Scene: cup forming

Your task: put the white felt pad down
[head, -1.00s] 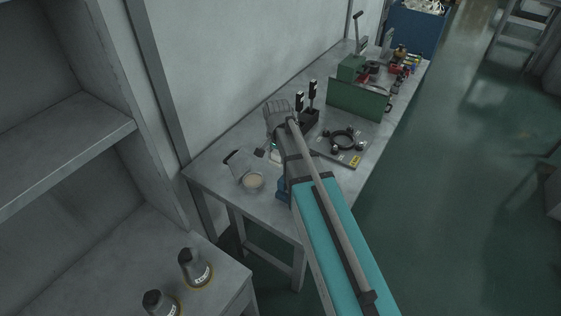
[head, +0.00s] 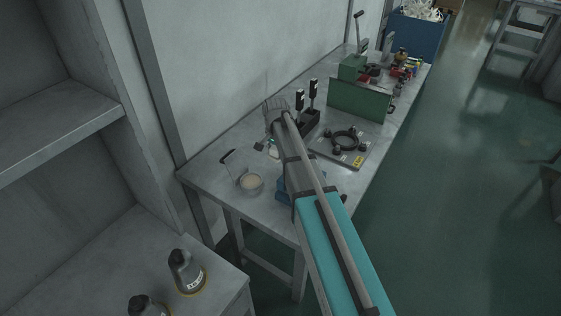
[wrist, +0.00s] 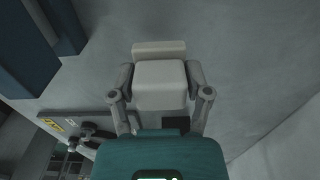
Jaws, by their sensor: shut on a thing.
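The white felt pad (wrist: 160,84) is a pale block between the two fingers of my gripper (wrist: 160,88) in the wrist view. The fingers are shut on its sides. A narrower pale part (wrist: 159,48) shows just beyond it. In the head view my forearm reaches over the grey table, and a small white patch (head: 273,153) shows beside the wrist, probably the pad. My arm hides much of the gripper there. I cannot tell whether the pad touches the tabletop.
The grey table (head: 212,172) bears a round bowl (head: 250,182) with pale contents, a blue object (head: 283,189), a plate with a black ring (head: 347,139), upright black-handled tools (head: 313,92) and a green machine (head: 358,98). A wall stands behind. Two bottles (head: 185,270) stand front left.

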